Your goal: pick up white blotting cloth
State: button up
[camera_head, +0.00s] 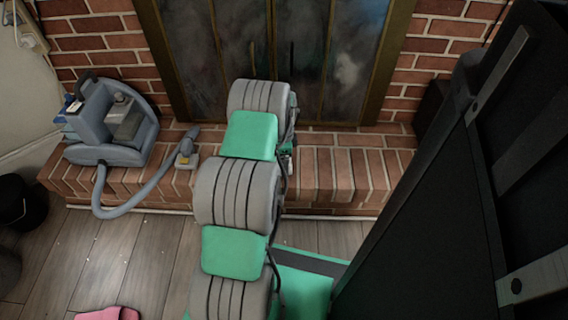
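I cannot make out a white blotting cloth in this view. My arm reaches from the bottom middle up toward the fireplace doors, and its grey and green links hide part of the brick hearth behind them. My gripper does not show; it is out of sight behind or beyond the arm links.
A grey-blue spot cleaner (108,124) with a hose (140,202) stands on the brick hearth (340,178) at left. Glass fireplace doors (300,50) are behind. A large dark panel (440,220) blocks the right. Pink cloth (107,314) lies on the wooden floor (140,255), otherwise mostly clear.

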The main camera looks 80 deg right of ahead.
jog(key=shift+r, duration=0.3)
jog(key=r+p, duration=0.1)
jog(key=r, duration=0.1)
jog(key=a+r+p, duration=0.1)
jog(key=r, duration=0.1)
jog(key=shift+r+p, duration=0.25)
jog(key=shift+p, duration=0.05)
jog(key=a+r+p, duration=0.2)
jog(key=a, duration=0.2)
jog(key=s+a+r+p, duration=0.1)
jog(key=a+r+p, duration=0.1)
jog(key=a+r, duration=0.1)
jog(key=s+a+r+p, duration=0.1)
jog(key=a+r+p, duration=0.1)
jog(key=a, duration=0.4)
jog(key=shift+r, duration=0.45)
